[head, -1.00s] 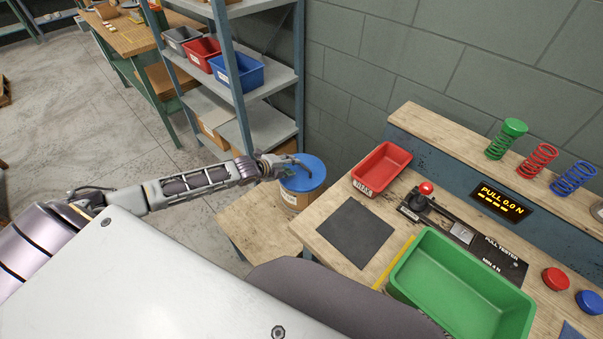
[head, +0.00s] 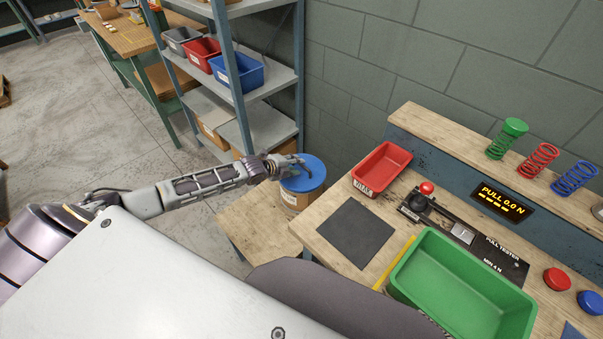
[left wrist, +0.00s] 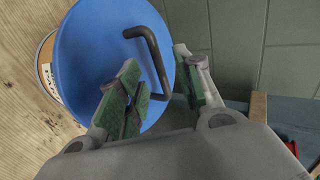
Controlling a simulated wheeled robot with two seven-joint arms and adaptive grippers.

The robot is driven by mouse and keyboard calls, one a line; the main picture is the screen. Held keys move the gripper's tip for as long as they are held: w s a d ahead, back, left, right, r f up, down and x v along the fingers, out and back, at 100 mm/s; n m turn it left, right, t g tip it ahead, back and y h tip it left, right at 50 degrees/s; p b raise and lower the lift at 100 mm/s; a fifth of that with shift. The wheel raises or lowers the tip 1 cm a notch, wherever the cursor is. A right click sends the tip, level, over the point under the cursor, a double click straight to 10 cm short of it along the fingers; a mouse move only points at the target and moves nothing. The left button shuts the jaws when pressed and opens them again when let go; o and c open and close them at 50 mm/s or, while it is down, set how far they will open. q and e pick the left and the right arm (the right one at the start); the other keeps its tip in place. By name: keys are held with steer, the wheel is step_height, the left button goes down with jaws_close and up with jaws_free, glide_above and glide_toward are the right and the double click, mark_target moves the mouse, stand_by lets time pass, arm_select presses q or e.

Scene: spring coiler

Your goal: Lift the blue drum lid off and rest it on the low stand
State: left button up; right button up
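The round blue lid (head: 308,180) sits on top of a tan drum (head: 293,199). In the left wrist view the blue lid (left wrist: 88,50) fills the upper left, with a dark bent handle (left wrist: 153,52) on it. My left gripper (head: 292,164) is over the lid. Its green-padded fingers (left wrist: 158,90) are apart, with the handle's near end between them; I see no clear grip. The drum stands on a low wooden stand (head: 250,226) beside the bench. My right gripper is not in view.
The bench (head: 325,228) at right holds a red bin (head: 381,168), a dark mat (head: 355,232), a pull tester (head: 470,240) and a green tray (head: 462,290). A metal shelf (head: 265,85) with bins stands behind the drum. The stand's front part is bare.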

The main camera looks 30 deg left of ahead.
mark_target(302, 169)
arm_select(q)
steer(key=shift+x, duration=0.8)
steer(key=shift+w+d+f, duration=0.1)
steer(key=shift+w+f, duration=0.3)
steer(key=shift+f, duration=0.05)
steer(key=shift+w+d+f, duration=0.1)
steer(key=shift+w, duration=0.1)
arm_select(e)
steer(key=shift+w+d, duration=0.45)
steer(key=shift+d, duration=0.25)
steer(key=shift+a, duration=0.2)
arm_select(q)
jaws_close()
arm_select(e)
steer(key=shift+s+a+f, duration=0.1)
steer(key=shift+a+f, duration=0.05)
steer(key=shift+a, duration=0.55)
